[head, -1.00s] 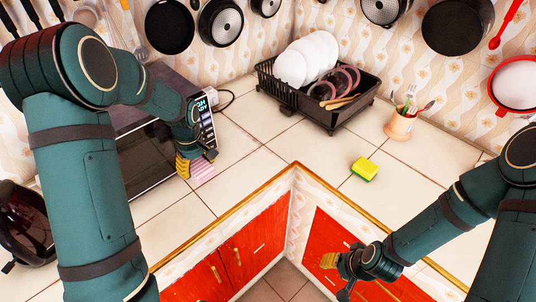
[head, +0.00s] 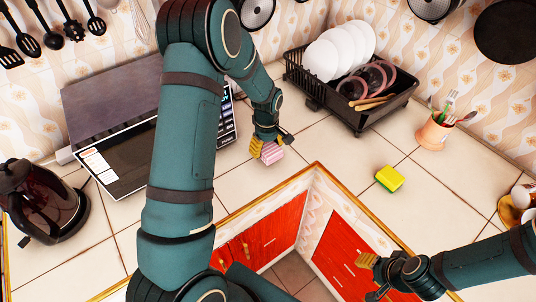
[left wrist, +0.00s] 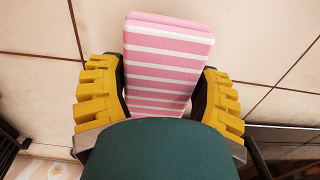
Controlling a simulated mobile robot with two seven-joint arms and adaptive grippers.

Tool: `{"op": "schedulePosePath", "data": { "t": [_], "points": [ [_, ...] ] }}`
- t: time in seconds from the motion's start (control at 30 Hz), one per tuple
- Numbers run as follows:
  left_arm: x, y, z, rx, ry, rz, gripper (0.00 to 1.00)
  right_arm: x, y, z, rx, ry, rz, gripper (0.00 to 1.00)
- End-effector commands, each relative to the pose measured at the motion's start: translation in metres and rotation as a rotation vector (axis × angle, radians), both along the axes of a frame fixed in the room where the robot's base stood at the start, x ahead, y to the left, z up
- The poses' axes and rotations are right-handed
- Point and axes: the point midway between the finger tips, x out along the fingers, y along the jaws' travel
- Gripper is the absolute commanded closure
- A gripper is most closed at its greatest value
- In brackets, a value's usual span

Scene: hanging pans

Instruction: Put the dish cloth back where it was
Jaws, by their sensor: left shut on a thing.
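The dish cloth (head: 272,153), folded, pink with white stripes, is between the yellow fingers of my left gripper (head: 263,148). In the left wrist view the cloth (left wrist: 167,65) sticks out beyond the fingertips of the left gripper (left wrist: 160,95), one finger on each side. It is over the tiled counter, right of the microwave; I cannot tell whether it touches the tiles. My right gripper (head: 372,277) is low at the lower right, in front of the red cabinets, away from the cloth. Its opening is not clear.
The microwave (head: 125,155) and a dark kettle (head: 42,203) stand on the left. A black dish rack (head: 375,115) with white plates stands at the back. A yellow-green sponge (head: 390,179) and a utensil cup (head: 435,133) are to the right. Counter tiles between them are bare.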

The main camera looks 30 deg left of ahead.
Motion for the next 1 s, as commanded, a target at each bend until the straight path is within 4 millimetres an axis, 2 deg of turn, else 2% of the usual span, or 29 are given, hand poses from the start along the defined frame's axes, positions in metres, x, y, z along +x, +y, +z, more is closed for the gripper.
{"op": "schedulePosePath", "data": {
  "t": [0.13,0.33,0.77,0.8,0.83,0.87,1.0],
  "points": [
    [0.0,0.001,-0.011,0.0,0.001,0.0,0.65,0.0,0.0,-0.001,0.0,0.0,0.0,0.56],
    [0.0,0.0,-0.037,-0.001,0.001,0.0,0.65,0.0,0.0,-0.002,-0.001,0.0,0.0,0.56],
    [0.0,0.0,-0.044,0.0,-0.001,-0.001,0.65,0.0,0.0,-0.007,-0.001,0.0,0.0,0.56],
    [0.0,0.0,-0.043,0.0,-0.001,-0.001,0.16,0.0,0.0,-0.006,-0.001,0.0,0.0,0.56],
    [0.0,0.0,-0.043,0.0,-0.001,-0.001,0.05,0.0,0.0,-0.006,-0.001,0.0,0.0,0.56],
    [0.0,0.0,-0.043,0.0,-0.001,-0.001,0.0,0.0,0.0,-0.006,-0.001,0.0,0.0,0.56],
    [0.0,0.0,-0.042,0.0,-0.001,0.0,0.0,0.0,0.0,-0.005,-0.001,-0.001,0.0,0.56]
  ]
}}
